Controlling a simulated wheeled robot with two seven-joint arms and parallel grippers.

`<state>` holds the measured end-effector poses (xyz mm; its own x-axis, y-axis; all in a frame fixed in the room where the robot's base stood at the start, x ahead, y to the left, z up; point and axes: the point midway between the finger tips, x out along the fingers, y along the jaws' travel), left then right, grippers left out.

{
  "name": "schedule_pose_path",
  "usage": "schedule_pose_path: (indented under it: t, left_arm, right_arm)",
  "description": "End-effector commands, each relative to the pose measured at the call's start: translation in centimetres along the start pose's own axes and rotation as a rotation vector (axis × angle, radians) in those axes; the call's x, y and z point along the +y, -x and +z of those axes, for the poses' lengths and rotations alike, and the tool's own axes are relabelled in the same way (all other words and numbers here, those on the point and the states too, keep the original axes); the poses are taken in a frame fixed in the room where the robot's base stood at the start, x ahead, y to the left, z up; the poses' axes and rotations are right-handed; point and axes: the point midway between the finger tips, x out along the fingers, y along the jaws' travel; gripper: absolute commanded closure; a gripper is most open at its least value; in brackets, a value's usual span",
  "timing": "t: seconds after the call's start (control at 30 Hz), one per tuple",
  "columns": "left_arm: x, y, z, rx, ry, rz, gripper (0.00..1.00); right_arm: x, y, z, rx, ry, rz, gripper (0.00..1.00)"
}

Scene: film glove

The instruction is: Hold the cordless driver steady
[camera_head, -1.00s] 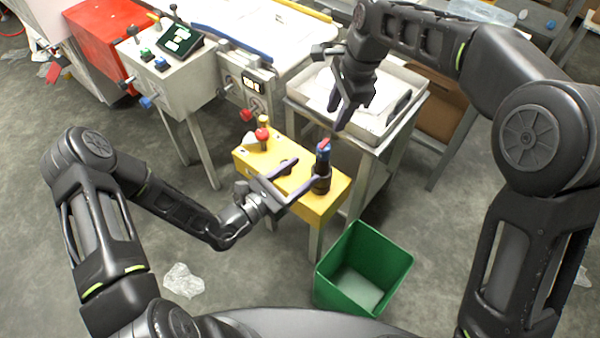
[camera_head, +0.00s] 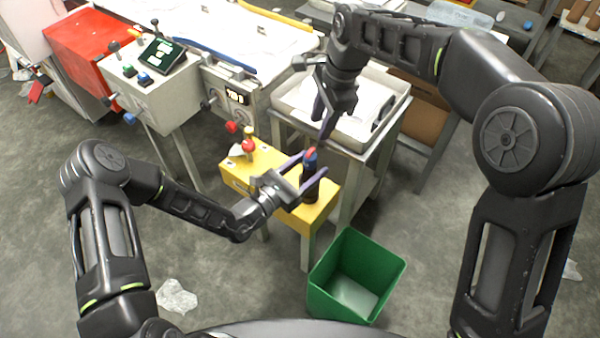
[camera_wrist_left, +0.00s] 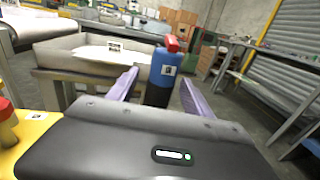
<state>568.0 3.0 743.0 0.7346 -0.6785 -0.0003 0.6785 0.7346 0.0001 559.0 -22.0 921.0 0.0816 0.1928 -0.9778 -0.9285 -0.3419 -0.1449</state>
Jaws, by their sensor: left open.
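The cordless driver (camera_head: 310,163), dark below with a blue upper part and a red top, stands upright at the right end of the yellow stand (camera_head: 237,177). My left gripper (camera_head: 315,161) is open, with one purple finger on each side of the driver in the head view. In the left wrist view the driver (camera_wrist_left: 163,72) shows between the two spread fingers (camera_wrist_left: 158,76); contact cannot be made out. Its lower part is hidden behind the gripper body. My right gripper (camera_head: 322,130) hangs above and behind the driver, by the tray; its jaw gap is unclear.
A red knob (camera_head: 248,146) stands at the stand's left end. A green bin (camera_head: 335,292) is on the floor in front. A grey tray table (camera_head: 392,112) is behind the stand, and a control box (camera_head: 160,98) is at the left.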

Motion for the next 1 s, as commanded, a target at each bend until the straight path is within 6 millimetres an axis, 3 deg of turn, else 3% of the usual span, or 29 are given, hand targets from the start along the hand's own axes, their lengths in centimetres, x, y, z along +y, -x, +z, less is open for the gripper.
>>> schedule_pose_path:
  t: [0.3, 1.0]
  left_arm:
    - [-0.04, -0.25, 0.00, 0.000, 0.001, -0.001, 0.42]
    - [-0.02, -0.22, 0.01, 0.000, 0.000, 0.000, 0.99]
  right_arm:
    - [0.00, 0.00, 0.00, 0.000, 0.000, 0.000, 0.64]
    - [0.00, 0.00, 0.00, 0.000, 0.000, 0.000, 0.64]
